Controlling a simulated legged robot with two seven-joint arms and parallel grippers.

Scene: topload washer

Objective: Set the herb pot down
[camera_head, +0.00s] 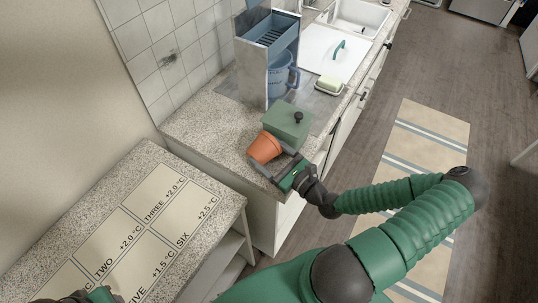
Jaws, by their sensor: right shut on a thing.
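An orange terracotta pot (265,147) is at the near end of the granite counter, tilted, its opening not clearly visible. No herb shows in it. My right gripper (278,166) is shut on the pot, with its dark fingers at the pot's right and lower side. I cannot tell whether the pot touches the counter. My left gripper (92,296) shows only in part at the bottom left edge, over the low table; its fingers are mostly out of frame.
A green box with a dark knob (288,124) stands right behind the pot. A low granite table (150,163) with labelled panels is at left. Counter left of the pot is clear.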

